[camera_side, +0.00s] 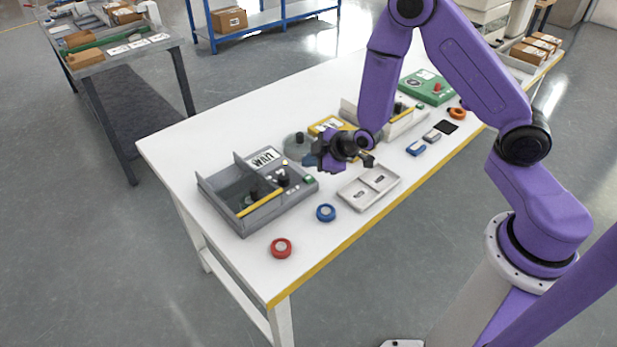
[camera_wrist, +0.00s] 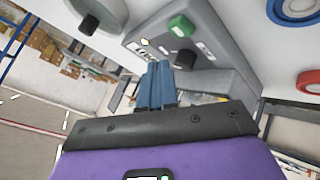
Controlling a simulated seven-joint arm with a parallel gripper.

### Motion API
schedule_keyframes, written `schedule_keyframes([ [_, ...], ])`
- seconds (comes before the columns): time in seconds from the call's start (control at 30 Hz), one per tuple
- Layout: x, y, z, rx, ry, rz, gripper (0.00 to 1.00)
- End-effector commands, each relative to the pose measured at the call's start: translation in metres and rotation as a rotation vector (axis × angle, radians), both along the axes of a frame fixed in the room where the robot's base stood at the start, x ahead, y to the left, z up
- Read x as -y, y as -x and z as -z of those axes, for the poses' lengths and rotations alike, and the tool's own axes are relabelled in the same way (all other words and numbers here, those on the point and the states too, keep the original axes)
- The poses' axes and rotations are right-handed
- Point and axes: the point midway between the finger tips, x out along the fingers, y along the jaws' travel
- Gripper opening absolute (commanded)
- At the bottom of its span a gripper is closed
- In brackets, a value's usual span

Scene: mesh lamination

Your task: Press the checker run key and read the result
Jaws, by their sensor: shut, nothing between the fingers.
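The checker (camera_side: 225,208) is a grey box with an open bay and a yellow bar at the front left of the table. Its sign (camera_side: 264,159) appears to read WAIT, and a small amber lamp (camera_side: 285,162) shows near it. The green key (camera_side: 308,179) is at the panel's right end; it also shows in the wrist view (camera_wrist: 180,26) beside a black knob (camera_wrist: 185,59). My gripper (camera_side: 311,160) is shut and empty, above and near the checker's right side. In the wrist view its blue fingertips (camera_wrist: 157,72) overlap the panel below the key, apart from the key.
A round grey device (camera_side: 297,141) stands behind the checker. A pale tray (camera_side: 367,189), a blue roll (camera_side: 326,213) and a red roll (camera_side: 281,248) lie towards the table's near edge. A yellow item (camera_side: 330,124) and a green box (camera_side: 431,87) are farther along.

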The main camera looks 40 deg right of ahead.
Motion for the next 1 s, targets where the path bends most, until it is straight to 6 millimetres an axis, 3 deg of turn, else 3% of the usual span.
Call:
schedule_keyframes([
  [0.33, 0.000, 0.000, -0.027, 0.001, 0.000, 0.000, 0.00],
  [1.0, -0.001, 0.000, -0.028, -0.002, -0.001, -0.001, 0.00],
])
